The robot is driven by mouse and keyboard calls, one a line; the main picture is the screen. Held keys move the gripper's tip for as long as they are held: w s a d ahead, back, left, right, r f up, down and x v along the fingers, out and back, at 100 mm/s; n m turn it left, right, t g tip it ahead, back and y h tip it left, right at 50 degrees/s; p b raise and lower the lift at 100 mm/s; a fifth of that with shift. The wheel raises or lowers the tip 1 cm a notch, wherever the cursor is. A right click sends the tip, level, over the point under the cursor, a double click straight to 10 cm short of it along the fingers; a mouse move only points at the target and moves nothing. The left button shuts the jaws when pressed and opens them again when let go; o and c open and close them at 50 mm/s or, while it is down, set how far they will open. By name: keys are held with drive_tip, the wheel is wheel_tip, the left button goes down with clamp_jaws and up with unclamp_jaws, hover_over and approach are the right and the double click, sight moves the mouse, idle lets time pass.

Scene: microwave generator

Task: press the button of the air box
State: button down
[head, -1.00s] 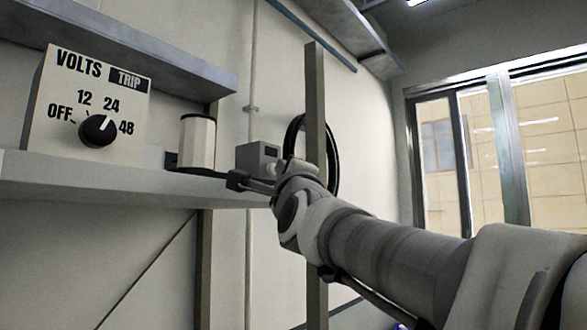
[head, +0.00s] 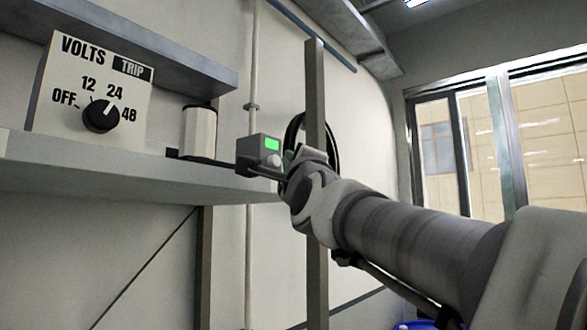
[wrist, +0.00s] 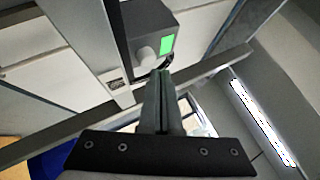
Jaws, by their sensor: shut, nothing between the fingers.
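The air box (head: 258,154) is a small grey box at the shelf's right end, with a lit green display (head: 272,144) and a pale round button (head: 273,160) on its face. In the wrist view the air box (wrist: 148,25) is at top centre, with the round button (wrist: 147,55) beside the green display (wrist: 167,45). My gripper (wrist: 159,74) is shut and empty, its tips just below and right of the button in that view. I cannot tell whether they touch it. In the head view my wrist partly hides the gripper.
A VOLTS panel (head: 62,95) with a black dial (head: 101,115) stands on the shelf (head: 100,178) at left. A white canister (head: 199,132) stands between it and the air box. A vertical post (head: 316,90) and black hoop (head: 293,130) are behind my arm.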

drive_tip(key=s+d+b, duration=0.3)
drive_tip(key=d+b, duration=0.1)
drive_tip(key=b, duration=0.2)
drive_tip(key=shift+s+d+b, duration=0.3)
drive_tip(key=shift+s+d, duration=0.05)
drive_tip(key=shift+s, duration=0.05)
idle(0.4)
drive_tip(key=s+d+f+n+g+h, duration=0.1)
drive_tip(key=s+f+n+g, duration=0.2)
drive_tip(key=f, duration=0.7)
drive_tip(key=d+f+n+g+h, duration=0.1)
drive_tip(key=d+f+n+g, duration=0.2)
drive_tip(key=f, duration=0.8)
drive_tip(key=s+f+n+g, duration=0.25)
drive_tip(key=f+n, duration=0.25)
drive_tip(key=f, duration=0.5)
drive_tip(key=s+d+f+n+g+h, duration=0.1)
drive_tip(key=s+d+f+n+g, duration=0.1)
drive_tip(key=s+f, duration=0.3)
drive_tip(key=s+d+f+n+g+h, duration=0.1)
drive_tip(key=s+f, duration=0.4)
drive_tip(key=f, duration=0.7)
drive_tip(key=s+d+f+n+g, duration=0.3)
drive_tip(key=s+f+n+g, duration=0.2)
drive_tip(key=f, duration=0.3)
drive_tip(key=shift+s+d+f+h, duration=0.15)
drive_tip(key=shift+s+h, duration=0.15)
drive_tip(key=shift+h, duration=0.1)
